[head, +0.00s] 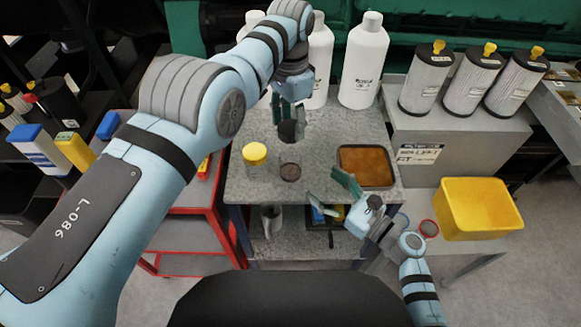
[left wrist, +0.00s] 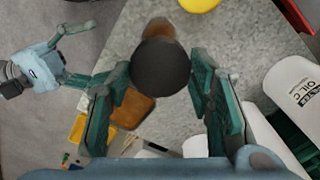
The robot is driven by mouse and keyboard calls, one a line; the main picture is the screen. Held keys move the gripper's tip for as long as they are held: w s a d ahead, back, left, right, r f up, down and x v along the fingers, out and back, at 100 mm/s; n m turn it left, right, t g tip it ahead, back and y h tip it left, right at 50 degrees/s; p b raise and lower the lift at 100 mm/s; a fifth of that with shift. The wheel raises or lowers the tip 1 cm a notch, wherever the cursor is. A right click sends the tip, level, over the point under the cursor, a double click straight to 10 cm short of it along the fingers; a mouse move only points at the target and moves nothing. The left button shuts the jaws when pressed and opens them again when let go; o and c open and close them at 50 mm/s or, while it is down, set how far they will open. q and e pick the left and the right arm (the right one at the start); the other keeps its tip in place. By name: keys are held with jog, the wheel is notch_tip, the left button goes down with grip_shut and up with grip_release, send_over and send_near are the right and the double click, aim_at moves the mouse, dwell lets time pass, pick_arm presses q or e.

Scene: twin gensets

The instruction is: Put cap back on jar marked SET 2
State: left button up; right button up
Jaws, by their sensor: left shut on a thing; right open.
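My left gripper (head: 288,117) is shut on a dark round cap (head: 289,131), which also shows in the left wrist view (left wrist: 160,68). The cap is held above the grey worktop, apart from the jars. An uncapped jar with dark brown contents (head: 290,172) stands just below it in the head view; in the left wrist view a brown jar (left wrist: 159,28) is partly hidden behind the cap. A jar with a yellow cap (head: 255,157) stands to its left. I cannot read a SET 2 mark on either jar. My right gripper (head: 346,184) is open and empty near the worktop's front edge.
A tray of orange-brown liquid (head: 367,149) lies on the worktop's right. White bottles (head: 364,65) stand at the back. Several filters (head: 427,82) stand on a grey box at right, with a yellow bin (head: 480,207) below. A red trolley (head: 190,195) is at left.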

aim_at(298, 166)
jog(key=x, duration=1.2)
jog(key=shift+s, duration=0.1)
jog(key=shift+c, duration=0.5)
grip_shut()
pick_arm(q)
jog(key=shift+f, duration=2.5)
